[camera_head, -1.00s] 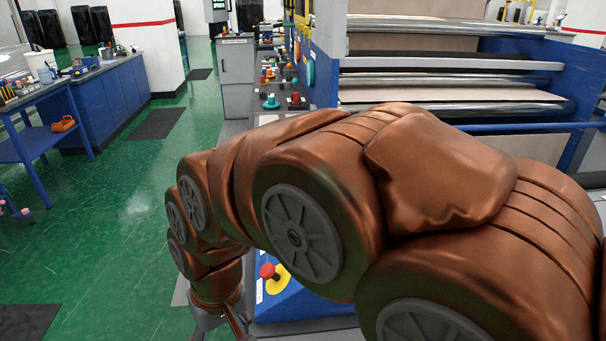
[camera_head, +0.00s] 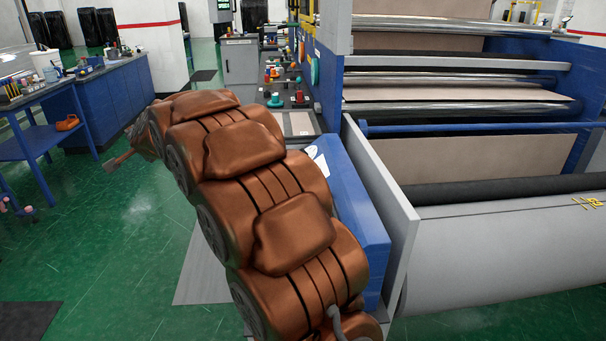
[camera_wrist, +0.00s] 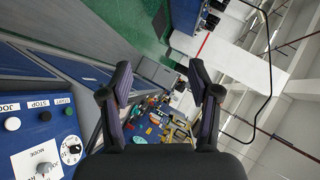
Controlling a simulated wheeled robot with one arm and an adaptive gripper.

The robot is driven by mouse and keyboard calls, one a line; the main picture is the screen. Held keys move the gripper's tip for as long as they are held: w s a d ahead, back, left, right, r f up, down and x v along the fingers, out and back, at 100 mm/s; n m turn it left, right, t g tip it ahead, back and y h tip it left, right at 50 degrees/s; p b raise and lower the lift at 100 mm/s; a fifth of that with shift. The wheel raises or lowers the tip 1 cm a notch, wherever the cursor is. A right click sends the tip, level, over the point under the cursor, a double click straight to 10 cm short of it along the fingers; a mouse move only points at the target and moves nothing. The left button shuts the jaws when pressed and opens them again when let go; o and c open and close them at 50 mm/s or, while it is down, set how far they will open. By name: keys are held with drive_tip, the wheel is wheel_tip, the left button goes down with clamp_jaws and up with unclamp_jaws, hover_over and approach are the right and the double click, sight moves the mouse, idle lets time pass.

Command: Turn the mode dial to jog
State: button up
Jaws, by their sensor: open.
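The mode dial (camera_wrist: 44,168), a grey knob on a white plate marked MODE, is at the lower left of the wrist view. Its setting is too small to tell. It sits on a blue control panel (camera_wrist: 22,144), which appears turned in this view. My gripper (camera_wrist: 161,78) is open and empty, with its two dark fingers apart, well to the right of the dial in the picture. In the head view my gripper (camera_head: 116,162) is at the left end of my copper arm, out over the green floor. My arm hides the dial there.
Beside the dial are a black-and-white round control (camera_wrist: 71,151) and a button row: white (camera_wrist: 12,124), dark (camera_wrist: 45,116) and green (camera_wrist: 68,111). In the head view a large roll machine (camera_head: 480,155) stands right, a blue workbench (camera_head: 115,100) left. Green floor (camera_head: 130,250) is open.

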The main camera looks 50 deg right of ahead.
drive_tip(key=w+d+r+m+t+h, duration=0.25)
drive_tip(key=w+d+m, duration=0.25)
drive_tip(key=w+d, duration=0.25)
drive_tip(key=w+d+f+m+g+h+b, duration=0.1)
drive_tip(key=d+m+g+h, duration=0.1)
drive_tip(key=d+m+h, duration=0.6)
drive_tip(key=w+d+f+m+g+h+b, duration=0.1)
drive_tip(key=d+f+m+h, duration=0.3)
drive_tip(key=d, duration=0.7)
drive_tip(key=s+d+f+m+g+h+b, duration=0.1)
drive_tip(key=s+d+f+m+g, duration=0.6)
drive_tip(key=s+f+m+g, duration=0.3)
drive_tip(key=s+d+f+m+g+h+b, duration=0.1)
drive_tip(key=s+d+f+m+g, duration=0.65)
drive_tip(key=f+m, duration=0.35)
drive_tip(key=shift+p+x, duration=0.85)
drive_tip(key=shift+x, duration=2.95)
drive_tip(key=shift+s+a, duration=0.1)
drive_tip(key=shift+s, duration=0.05)
drive_tip(key=shift+c, duration=0.2)
drive_tip(key=c, duration=1.1)
drive_tip(key=shift+c, duration=0.2)
